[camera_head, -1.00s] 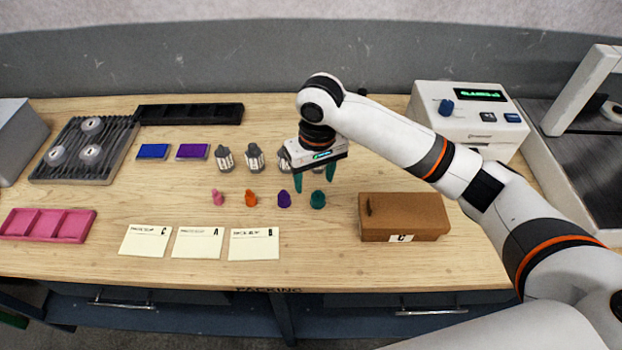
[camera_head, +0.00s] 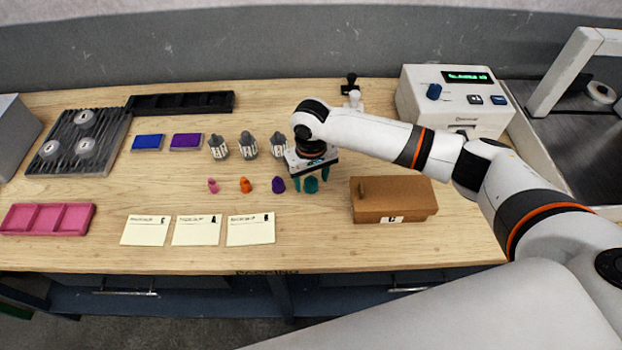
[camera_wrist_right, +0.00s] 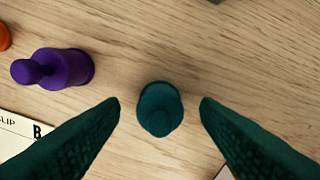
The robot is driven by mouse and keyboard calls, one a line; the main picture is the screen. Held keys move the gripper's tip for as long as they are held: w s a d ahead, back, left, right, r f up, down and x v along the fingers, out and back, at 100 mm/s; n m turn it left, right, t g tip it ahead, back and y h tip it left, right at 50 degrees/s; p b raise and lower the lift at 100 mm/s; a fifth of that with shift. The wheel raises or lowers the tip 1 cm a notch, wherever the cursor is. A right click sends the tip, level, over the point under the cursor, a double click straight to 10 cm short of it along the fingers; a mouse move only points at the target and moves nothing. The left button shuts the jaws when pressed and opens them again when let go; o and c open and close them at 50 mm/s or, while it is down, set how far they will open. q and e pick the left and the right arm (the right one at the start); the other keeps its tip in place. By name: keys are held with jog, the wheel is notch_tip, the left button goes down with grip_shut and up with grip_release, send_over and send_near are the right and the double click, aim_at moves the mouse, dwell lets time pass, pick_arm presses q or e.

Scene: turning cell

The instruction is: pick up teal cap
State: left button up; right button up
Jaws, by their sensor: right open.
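The teal cap (camera_head: 311,185) stands on the wooden table at the right end of a row of small coloured caps. In the right wrist view the teal cap (camera_wrist_right: 160,108) sits between the two fingers, with a gap on each side. My right gripper (camera_head: 311,182) is open, pointing down over the cap; its dark teal fingers (camera_wrist_right: 160,108) are on either side and do not appear to touch it. My left gripper is not in view.
A purple cap (camera_head: 278,185) stands just left of the teal one, then orange (camera_head: 246,185) and pink (camera_head: 213,186) caps. A brown box (camera_head: 394,200) lies to the right. Grey bottles (camera_head: 248,146) stand behind, and paper slips (camera_head: 250,229) lie in front.

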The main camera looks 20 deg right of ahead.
jog(key=shift+f, duration=0.55)
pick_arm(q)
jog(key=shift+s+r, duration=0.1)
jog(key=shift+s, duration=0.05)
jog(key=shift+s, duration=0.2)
pick_arm(e)
jog(key=c, duration=1.1)
jog(key=shift+o, duration=0.2)
